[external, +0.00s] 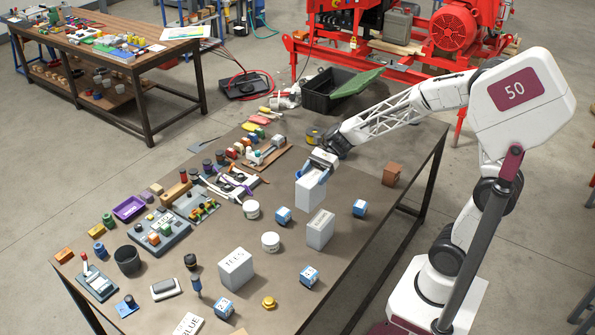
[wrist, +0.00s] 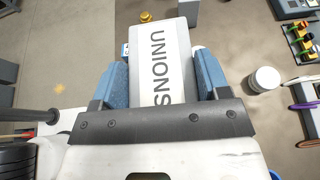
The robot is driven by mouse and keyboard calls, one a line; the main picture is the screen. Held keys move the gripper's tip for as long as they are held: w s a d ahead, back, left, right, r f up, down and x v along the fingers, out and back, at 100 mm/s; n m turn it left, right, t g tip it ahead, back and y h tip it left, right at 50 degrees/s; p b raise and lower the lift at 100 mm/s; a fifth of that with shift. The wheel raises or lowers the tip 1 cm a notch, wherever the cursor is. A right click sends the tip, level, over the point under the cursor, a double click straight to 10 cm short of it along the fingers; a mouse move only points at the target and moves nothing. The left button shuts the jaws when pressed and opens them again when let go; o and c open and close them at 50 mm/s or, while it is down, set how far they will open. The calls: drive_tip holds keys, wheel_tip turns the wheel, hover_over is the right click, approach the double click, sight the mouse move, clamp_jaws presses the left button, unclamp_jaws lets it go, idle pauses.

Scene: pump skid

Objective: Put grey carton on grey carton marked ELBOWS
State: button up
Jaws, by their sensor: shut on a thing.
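My gripper (external: 317,168) is shut on a grey carton (external: 310,192), holding it upright over the table. In the wrist view, this carton (wrist: 162,65) sits between the blue fingers (wrist: 158,82) and its face reads UNIONS. A second grey carton (external: 320,229) stands on the table just in front of the held one; its marking is too small to read. A third grey carton (external: 236,269), marked TEES, stands further towards the front left. I cannot make out the word ELBOWS on any carton.
Blue-and-white boxes (external: 283,215) and white jars (external: 270,242) stand close around the cartons. A yellow knob (external: 268,302) lies near the front edge. A brown block (external: 391,173) is at the right. The table's left side is crowded with small parts.

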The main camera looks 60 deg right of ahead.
drive_tip(key=s+d, duration=0.2)
drive_tip(key=s, duration=0.8)
drive_tip(key=s+d+f, duration=0.1)
drive_tip(key=s+d, duration=0.1)
drive_tip(key=s, duration=0.7)
drive_tip(key=shift+s+d+f+g, duration=0.3)
drive_tip(key=shift+s+d+g, duration=0.05)
drive_tip(key=shift+s+g, duration=0.05)
drive_tip(key=shift+w, duration=0.15)
drive_tip(key=w+a, duration=0.2)
drive_tip(key=w, duration=0.5)
drive_tip(key=w+a+f, duration=0.1)
drive_tip(key=w+a, duration=0.1)
drive_tip(key=w, duration=0.6)
drive_tip(key=shift+w+f, duration=0.15)
drive_tip(key=shift+f, duration=0.1)
drive_tip(key=shift+f, duration=1.85)
